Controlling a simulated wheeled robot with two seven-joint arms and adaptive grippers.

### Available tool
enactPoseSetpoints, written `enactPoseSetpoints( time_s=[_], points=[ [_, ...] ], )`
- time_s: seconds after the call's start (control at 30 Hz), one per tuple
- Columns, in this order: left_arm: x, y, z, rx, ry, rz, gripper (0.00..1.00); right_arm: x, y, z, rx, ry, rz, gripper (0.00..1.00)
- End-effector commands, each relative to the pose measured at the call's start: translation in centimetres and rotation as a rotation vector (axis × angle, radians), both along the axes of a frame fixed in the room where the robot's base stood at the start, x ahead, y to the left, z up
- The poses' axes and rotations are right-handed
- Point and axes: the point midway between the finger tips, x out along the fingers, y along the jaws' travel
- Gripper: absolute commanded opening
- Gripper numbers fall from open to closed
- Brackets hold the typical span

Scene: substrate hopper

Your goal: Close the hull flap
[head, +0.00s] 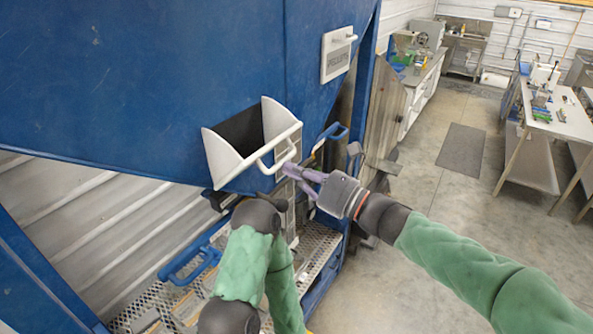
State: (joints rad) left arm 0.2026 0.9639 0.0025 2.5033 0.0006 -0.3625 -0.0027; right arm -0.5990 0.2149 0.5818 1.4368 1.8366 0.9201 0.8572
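The hull flap (222,160) is a white, tilted-out chute with side cheeks on the sloping blue hopper. It stands open, its dark inside showing, with a white bar handle (275,152) on its front. My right gripper (294,178) has purple fingers that look spread apart. They are just right of and below the handle; I cannot tell whether one touches it. My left arm comes up from the bottom, its dark wrist just below the flap. The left gripper's fingers are hidden.
The blue hopper (150,80) fills the upper left. A white plate with a small handle (338,54) is fixed above the flap. Blue rails and a perforated metal step (318,250) lie below. Workbenches (560,120) stand at the right, with open concrete floor between.

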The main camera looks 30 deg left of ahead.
Motion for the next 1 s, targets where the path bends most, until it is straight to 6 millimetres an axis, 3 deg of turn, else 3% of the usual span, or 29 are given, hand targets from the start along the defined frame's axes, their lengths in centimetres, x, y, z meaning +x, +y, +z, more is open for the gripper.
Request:
enactPoseSetpoints(
  time_s=[0.13,0.6,1.0],
  points=[
    [0.0,0.0,1.2,0.0,0.0,0.0,0.3,0.0,0.6,2.0,0.002,-0.004,0.0,0.0],
    [0.0,0.0,2.5,0.0,0.0,0.0,0.3,0.3,4.1,6.8,0.003,-0.003,0.001,0.0],
    [0.0,0.0,3.0,0.0,0.0,0.0,0.3,0.5,6.2,8.3,0.002,-0.002,0.001,0.0]
  ],
)
